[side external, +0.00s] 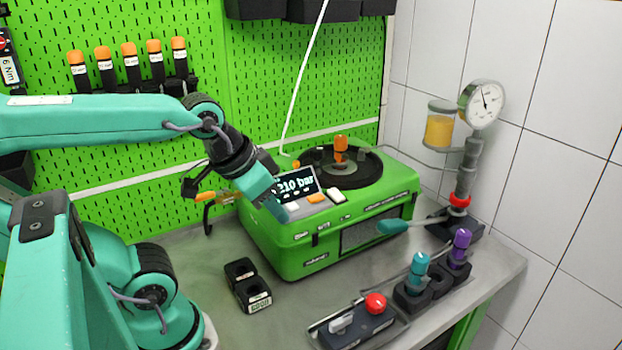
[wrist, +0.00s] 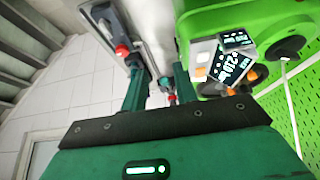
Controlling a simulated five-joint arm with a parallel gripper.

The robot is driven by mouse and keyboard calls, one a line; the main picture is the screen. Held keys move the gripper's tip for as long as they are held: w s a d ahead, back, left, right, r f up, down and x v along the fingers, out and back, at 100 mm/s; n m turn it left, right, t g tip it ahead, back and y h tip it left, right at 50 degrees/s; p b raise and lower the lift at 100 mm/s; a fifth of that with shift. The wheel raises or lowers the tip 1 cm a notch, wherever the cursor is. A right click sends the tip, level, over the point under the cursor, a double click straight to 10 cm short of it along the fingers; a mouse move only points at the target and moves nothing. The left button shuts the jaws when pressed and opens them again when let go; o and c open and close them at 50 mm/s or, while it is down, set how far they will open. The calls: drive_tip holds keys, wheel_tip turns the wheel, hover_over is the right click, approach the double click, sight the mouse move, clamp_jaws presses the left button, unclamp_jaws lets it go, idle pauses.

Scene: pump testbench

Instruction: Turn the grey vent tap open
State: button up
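My gripper (side external: 277,208) hangs in front of the green pump case, close to its display, pointing down. In the wrist view its two fingers (wrist: 160,72) stand apart with nothing between them. A small light grey lever (side external: 341,323) sits on a dark box beside a red button (side external: 376,303), at the front of the bench; it looks like the grey tap, but I cannot be sure. My gripper is well apart from it, above and behind. In the wrist view the red button (wrist: 122,50) shows left of the fingers.
The green pump case (side external: 285,262) carries a display (side external: 296,185) reading 210 bar. A gauge (side external: 484,102) stands on a grey column at right. Teal (side external: 420,262) and purple (side external: 461,239) knobs stand near the right edge. A black block (side external: 247,285) lies left of the case.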

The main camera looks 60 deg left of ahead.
drive_tip(key=o, duration=0.7)
drive_tip(key=shift+w+d+f+m, duration=0.2)
drive_tip(key=shift+w+d+m, duration=0.1)
drive_tip(key=shift+m, duration=0.2)
drive_tip(key=m+g, duration=0.6)
drive_tip(key=m, duration=1.1)
hover_over(341, 319)
wheel_tip(341, 319, down, 11)
drive_tip(key=shift+f, duration=0.1)
drive_tip(key=shift+f, duration=3.85)
drive_tip(key=shift+c, duration=0.2)
drive_tip(key=c, duration=0.9)
